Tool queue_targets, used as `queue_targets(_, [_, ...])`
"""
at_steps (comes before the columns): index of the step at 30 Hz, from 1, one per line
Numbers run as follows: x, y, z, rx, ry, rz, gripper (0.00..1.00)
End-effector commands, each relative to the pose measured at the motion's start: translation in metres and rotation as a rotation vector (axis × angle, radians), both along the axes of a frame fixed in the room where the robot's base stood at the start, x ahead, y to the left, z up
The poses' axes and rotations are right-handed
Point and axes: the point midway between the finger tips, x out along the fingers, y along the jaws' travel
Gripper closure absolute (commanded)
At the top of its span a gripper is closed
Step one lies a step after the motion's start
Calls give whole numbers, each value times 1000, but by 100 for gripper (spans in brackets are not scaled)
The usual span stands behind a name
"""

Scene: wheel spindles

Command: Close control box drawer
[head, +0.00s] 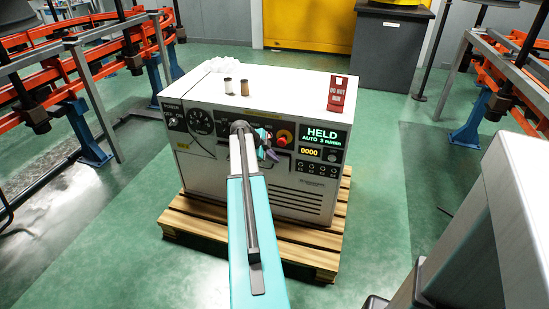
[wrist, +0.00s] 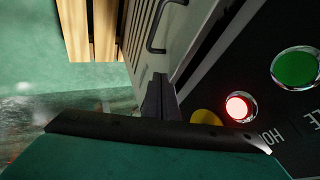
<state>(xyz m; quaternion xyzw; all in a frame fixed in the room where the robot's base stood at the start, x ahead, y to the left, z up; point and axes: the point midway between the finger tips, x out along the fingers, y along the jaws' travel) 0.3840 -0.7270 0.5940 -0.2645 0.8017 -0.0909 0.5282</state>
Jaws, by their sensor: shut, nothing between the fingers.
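The control box (head: 200,88) is a white cabinet with a black front panel, standing in the middle of the head view. In the wrist view, a grey front with a dark bar handle (wrist: 154,28) shows beside the black panel (wrist: 262,95); I take it for the drawer. I cannot tell how far out it stands. In the head view my arm hides much of the front. My gripper (head: 266,154) is in front of the box, partly hidden by my arm. In the wrist view its dark fingers (wrist: 158,98) are shut and empty, close to the grey front; contact is unclear.
A red lit button (wrist: 238,106) and a green button (wrist: 295,67) are near the fingers. The box stands on a wooden pallet (head: 185,222). Two small cylinders (head: 244,87) and a red sign (head: 338,95) stand on top. Orange racks (head: 55,50) flank it; green floor is clear in front.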

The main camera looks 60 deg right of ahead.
Motion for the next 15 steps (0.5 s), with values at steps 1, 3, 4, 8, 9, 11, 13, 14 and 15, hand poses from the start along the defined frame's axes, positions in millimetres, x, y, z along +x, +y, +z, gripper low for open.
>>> queue_targets(1, [0, 4, -1, 0, 1, 1, 100])
queue_targets(3, [0, 9, -1, 0, 0, 2, 100])
queue_targets(4, [0, 11, -1, 0, 0, 2, 100])
queue_targets(8, [-1, 24, -1, -1, 0, 3, 100])
queue_targets(9, [-1, 28, -1, 0, 0, 4, 100])
queue_targets(11, [-2, 34, -1, 0, 0, 4, 100])
queue_targets(13, [-1, 40, 2, -1, 0, 3, 100])
queue_targets(14, [1, 42, 9, -1, 0, 3, 100])
queue_targets(15, [4, 45, 15, -2, -2, 3, 100])
